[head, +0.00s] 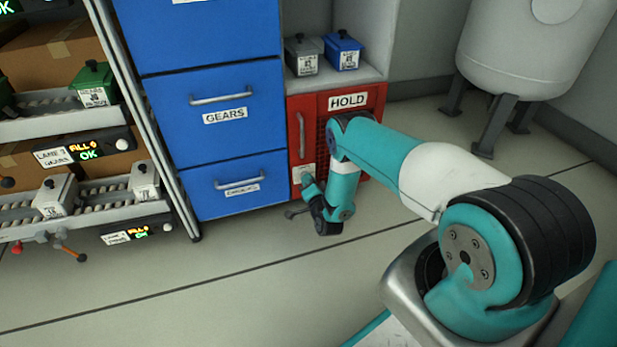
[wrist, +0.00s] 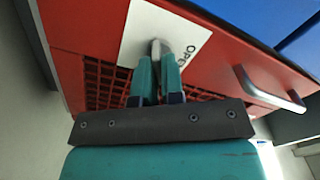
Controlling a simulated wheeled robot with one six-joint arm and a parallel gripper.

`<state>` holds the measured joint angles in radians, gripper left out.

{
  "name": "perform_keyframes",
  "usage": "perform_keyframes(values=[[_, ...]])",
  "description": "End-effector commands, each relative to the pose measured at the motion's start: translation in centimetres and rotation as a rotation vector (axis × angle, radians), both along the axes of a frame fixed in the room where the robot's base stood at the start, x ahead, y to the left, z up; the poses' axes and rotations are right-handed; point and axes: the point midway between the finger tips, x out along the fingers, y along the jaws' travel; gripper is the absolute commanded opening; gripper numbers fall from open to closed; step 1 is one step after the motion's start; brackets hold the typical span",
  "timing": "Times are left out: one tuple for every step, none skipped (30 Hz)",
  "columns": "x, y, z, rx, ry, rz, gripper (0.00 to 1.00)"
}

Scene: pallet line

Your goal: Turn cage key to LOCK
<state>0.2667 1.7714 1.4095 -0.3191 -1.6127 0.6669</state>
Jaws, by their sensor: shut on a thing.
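The red cage (head: 309,122) with a HOLD sign (head: 348,99) stands low beside the blue drawers. In the wrist view, a white plate (wrist: 185,30) on the red front carries partly hidden lettering that begins "OP". The small grey key (wrist: 155,46) stands out from this plate. My gripper (wrist: 158,68) is shut on the key, with one teal finger on each side of it. The fingers hide most of the key, and I cannot tell its exact angle. In the head view my arm reaches the cage's lower left, where the plate (head: 297,172) is partly covered.
The cage's grey handle (wrist: 270,92) is right of the key in the wrist view. Blue drawers (head: 213,90) stand left of the cage, and a shelf above holds a grey bin (head: 302,56) and a blue bin (head: 342,52). The floor (head: 180,290) in front is clear.

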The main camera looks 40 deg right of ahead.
Motion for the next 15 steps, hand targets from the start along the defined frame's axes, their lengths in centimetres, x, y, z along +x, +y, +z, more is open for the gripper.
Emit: perform_keyframes(values=[[-0.07, 0.07, 0.25, 0.044, -0.01, 0.001, 0.0], [-0.08, 0.07, 0.22, 0.071, -0.018, 0.001, 0.0], [-0.1, 0.06, 0.19, 0.108, -0.027, 0.001, 0.0], [-0.09, 0.06, 0.2, 0.134, -0.035, 0.001, 0.0], [-0.07, 0.06, 0.2, 0.16, -0.043, 0.001, 0.0], [-0.1, 0.06, 0.14, 0.196, -0.053, 0.001, 0.0], [-0.1, 0.07, 0.12, 0.223, -0.06, 0.001, 0.0], [-0.08, 0.06, 0.13, 0.247, -0.068, 0.002, 0.0], [-0.07, 0.05, 0.12, 0.28, -0.077, 0.002, 0.0], [-0.1, 0.06, 0.08, 0.302, -0.083, 0.002, 0.0], [-0.1, 0.05, 0.06, 0.325, -0.09, 0.002, 0.0], [-0.08, 0.04, 0.05, 0.353, -0.099, 0.001, 0.0], [-0.08, 0.04, 0.04, 0.375, -0.105, 0.001, 0.0], [-0.08, 0.04, 0.02, 0.395, -0.111, 0.001, 0.0], [-0.07, 0.04, -0.01, 0.419, -0.118, 0.001, 0.0]])
